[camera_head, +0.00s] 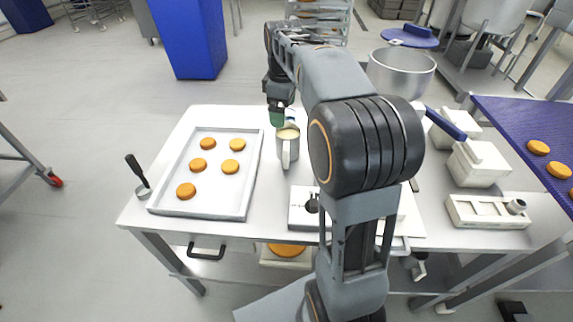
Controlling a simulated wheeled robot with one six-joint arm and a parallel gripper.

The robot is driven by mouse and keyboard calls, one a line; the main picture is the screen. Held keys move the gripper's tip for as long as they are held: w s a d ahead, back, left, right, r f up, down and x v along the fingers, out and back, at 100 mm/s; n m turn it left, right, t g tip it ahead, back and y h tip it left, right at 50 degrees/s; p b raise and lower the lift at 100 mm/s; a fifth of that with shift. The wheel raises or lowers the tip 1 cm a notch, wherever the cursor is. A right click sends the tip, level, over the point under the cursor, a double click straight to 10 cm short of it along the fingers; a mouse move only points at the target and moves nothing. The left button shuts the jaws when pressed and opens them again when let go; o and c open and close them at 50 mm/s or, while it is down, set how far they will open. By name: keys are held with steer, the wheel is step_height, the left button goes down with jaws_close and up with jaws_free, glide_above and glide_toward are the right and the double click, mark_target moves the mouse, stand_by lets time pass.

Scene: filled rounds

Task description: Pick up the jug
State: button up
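The jug (288,147) is a pale metal-grey cup with a handle on its near side, standing upright on the white table (185,122) just right of the tray. Its inside looks beige. My gripper (279,113) is at the jug's far side, close to its rim, pointing down from my arm. A dark green part shows at the gripper's tip. I cannot tell whether it touches the jug, or whether the fingers are open or shut. The jug hides part of that area.
A white tray (214,206) with several orange rounds lies left of the jug. A dark-handled tool (137,171) rests at the table's left edge. A large pot (401,75), white boxes (478,163) and a blue mat (515,118) with rounds are right. My arm hides the table's middle.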

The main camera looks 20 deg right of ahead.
steer(key=n+b, duration=0.2)
glide_toward(286, 145)
steer(key=shift+g, duration=0.4)
steer(key=f, duration=0.1)
steer(key=f+b, duration=0.1)
steer(key=f, duration=0.1)
steer(key=w+f, duration=0.1)
steer(key=f, duration=0.1)
steer(key=shift+d+f, duration=0.15)
steer(key=shift+f, duration=0.1)
steer(key=shift+s+f+b, duration=0.15)
steer(key=shift+f+b, duration=0.6)
steer(key=shift+f, duration=2.55)
steer(key=c, duration=1.3)
steer(key=shift+c, duration=0.5)
steer(key=shift+r, duration=0.2)
